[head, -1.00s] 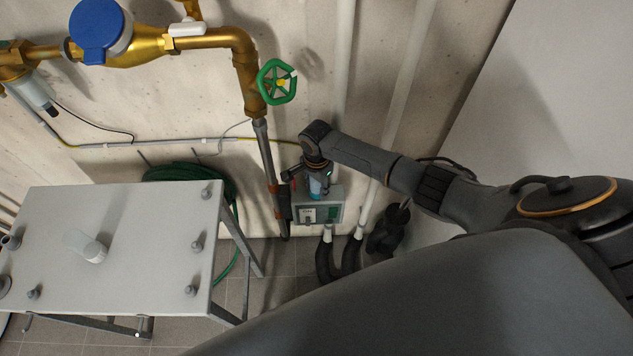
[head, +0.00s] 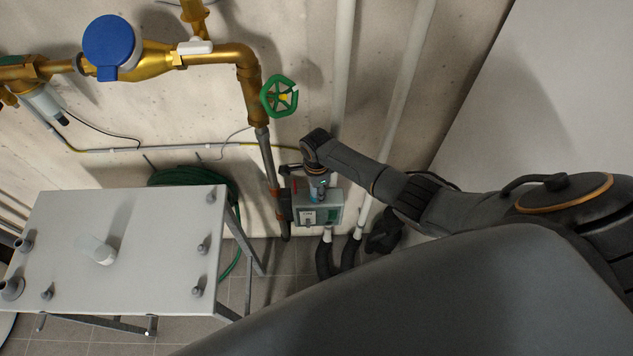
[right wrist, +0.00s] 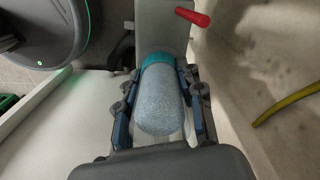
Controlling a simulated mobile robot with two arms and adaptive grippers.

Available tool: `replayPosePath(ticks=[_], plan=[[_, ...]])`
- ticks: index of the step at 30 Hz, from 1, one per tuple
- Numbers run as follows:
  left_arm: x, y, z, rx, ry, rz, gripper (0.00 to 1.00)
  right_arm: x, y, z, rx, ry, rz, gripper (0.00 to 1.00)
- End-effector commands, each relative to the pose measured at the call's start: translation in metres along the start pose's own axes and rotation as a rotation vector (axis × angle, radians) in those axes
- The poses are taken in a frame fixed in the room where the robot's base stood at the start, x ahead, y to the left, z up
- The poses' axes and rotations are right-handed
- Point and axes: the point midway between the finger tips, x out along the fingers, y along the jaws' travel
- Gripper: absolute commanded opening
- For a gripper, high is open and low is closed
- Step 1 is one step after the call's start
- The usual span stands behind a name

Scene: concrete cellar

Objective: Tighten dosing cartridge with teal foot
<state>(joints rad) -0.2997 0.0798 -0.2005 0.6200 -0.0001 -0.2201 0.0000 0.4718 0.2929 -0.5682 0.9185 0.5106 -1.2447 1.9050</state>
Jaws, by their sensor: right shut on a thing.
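The dosing cartridge (right wrist: 160,102) is a speckled pale grey-blue rounded cylinder with a teal foot (right wrist: 158,60). In the right wrist view it sits between the fingers of my right gripper (right wrist: 161,82), which is shut on it. The foot meets a grey housing; whether it is fully seated cannot be told. In the head view my right gripper (head: 317,185) is over the grey dosing unit (head: 331,211) low on the wall, and hides most of the cartridge. My left gripper is not in view.
A red lever (right wrist: 192,17) sticks out near the cartridge's foot. A vertical pipe (head: 267,165) runs just left of the unit, below a green handwheel (head: 280,96). A grey table (head: 150,220) with a pale bottle (head: 97,250) stands left. A green hose (head: 190,175) hangs behind it.

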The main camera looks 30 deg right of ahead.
Motion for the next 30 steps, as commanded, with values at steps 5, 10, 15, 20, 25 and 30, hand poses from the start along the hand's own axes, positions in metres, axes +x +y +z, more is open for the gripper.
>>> replayPosePath(ticks=[5,10,15,20,25,30], plan=[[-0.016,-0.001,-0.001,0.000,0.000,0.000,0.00,-0.007,-0.004,-0.002,0.169,0.001,-0.007,0.00],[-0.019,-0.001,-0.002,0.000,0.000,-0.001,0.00,-0.005,-0.005,-0.003,0.259,0.002,-0.009,0.00],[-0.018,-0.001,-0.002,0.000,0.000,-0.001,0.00,-0.004,-0.004,-0.002,0.255,0.002,-0.009,0.64],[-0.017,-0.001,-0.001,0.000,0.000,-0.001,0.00,-0.002,-0.003,-0.001,0.253,0.001,-0.006,0.64],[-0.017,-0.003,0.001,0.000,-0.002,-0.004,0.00,-0.003,-0.002,-0.001,0.251,0.000,-0.004,0.64],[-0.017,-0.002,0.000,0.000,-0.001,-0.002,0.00,-0.016,-0.002,0.000,0.250,-0.001,-0.006,0.64]])
